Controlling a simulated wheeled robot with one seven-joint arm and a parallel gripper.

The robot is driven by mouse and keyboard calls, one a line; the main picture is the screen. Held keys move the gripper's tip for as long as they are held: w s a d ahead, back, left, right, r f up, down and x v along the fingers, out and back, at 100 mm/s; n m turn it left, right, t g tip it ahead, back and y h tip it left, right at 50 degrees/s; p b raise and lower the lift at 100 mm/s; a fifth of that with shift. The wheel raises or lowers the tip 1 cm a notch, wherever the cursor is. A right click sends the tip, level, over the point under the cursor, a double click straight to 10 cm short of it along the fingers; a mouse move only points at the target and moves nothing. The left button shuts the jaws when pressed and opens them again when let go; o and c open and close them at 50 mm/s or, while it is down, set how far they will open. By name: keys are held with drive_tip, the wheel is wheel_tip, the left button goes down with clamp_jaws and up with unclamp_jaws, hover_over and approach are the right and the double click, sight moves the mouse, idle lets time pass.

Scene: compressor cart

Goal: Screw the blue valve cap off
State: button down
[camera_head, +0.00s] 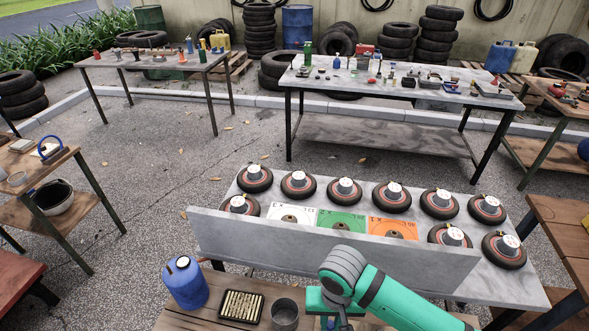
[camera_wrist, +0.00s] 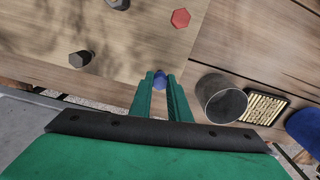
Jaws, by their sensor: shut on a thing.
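The blue valve cap (camera_wrist: 159,81) shows in the wrist view between the tips of my gripper (camera_wrist: 158,88). The two green fingers are closed on it from either side. It stands over the light wooden bench top (camera_wrist: 125,45). What is under the cap, such as a valve stem, is hidden. In the head view, my green arm reaches down at the bottom edge, and the cap cannot be made out clearly there.
A red hexagonal cap (camera_wrist: 180,18) and a grey one (camera_wrist: 80,59) are on the same bench. A grey metal cup (camera_wrist: 222,97), a black tray of brass pieces (camera_wrist: 264,108) and a blue can (camera_head: 185,283) stand nearby. A grey panel (camera_head: 330,249) rises behind the bench.

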drive_tip(key=shift+s+a, duration=0.1)
drive_tip(key=n, duration=0.3)
idle(0.4)
drive_tip(key=n, duration=0.3)
idle(0.6)
drive_tip(key=shift+r, duration=0.1)
